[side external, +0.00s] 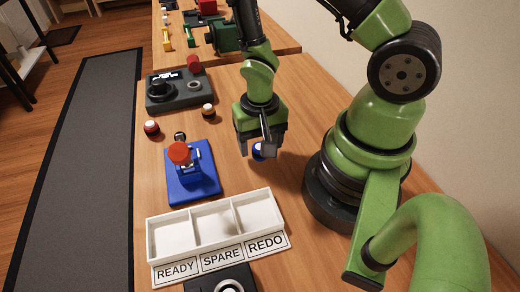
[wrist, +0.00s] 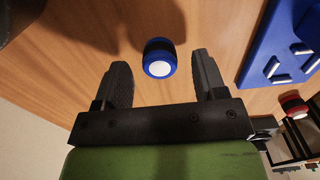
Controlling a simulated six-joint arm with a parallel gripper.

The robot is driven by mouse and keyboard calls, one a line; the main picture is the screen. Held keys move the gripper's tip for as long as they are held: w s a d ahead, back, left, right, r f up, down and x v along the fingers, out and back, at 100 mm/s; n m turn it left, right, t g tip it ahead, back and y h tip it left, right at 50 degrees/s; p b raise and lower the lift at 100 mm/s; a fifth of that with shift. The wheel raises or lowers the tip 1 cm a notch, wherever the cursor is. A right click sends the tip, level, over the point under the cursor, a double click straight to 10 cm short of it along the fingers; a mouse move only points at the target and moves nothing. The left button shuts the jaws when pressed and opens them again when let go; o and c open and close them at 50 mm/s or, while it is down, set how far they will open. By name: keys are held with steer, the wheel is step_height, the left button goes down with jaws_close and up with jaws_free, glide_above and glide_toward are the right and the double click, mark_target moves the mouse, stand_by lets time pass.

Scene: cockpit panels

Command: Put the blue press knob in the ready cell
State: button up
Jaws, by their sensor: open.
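The blue press knob (side external: 257,152) is on the wooden table under my gripper, mostly hidden by the fingers in the side view. In the wrist view the blue knob (wrist: 159,57) shows a dark band and a white round face, lying between and slightly beyond the fingertips. My gripper (side external: 256,147) points down at the table and is open, with nothing held; its two dark fingers also show in the wrist view (wrist: 160,72). The ready cell (side external: 172,236) is the left compartment of the white tray, above the READY label, and looks empty.
The tray's spare cell (side external: 214,224) and redo cell (side external: 257,212) look empty. A blue stand with a red cap (side external: 180,153) is between the tray and a dark control box (side external: 178,92). A red knob (side external: 151,128) and an orange knob (side external: 208,111) sit nearby.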

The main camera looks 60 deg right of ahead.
steer(key=shift+f, duration=0.95)
steer(key=c, duration=1.1)
